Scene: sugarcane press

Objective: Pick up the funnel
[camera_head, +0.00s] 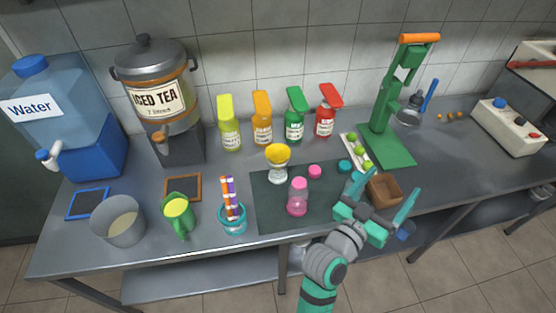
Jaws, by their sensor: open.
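A yellow funnel-like cup (278,153) stands upright, wide end up, on or in a pale base at the upper left of the dark mat (265,200); I cannot tell how the two join. It is the only funnel shape that I make out. My gripper (384,189) is at the right of the mat near the table's front edge, to the right of the funnel and nearer the front. Its two teal fingers are spread wide, with nothing held between them. They partly cover the view of the small brown box (384,190) behind.
A pink-topped bottle (298,197) stands on the mat between funnel and gripper. Pink and teal caps (315,171) lie nearby. Colored bottles (294,125) line the back. A green press (388,120) stands to the right. A teal straw cup (232,217) is left of the mat.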

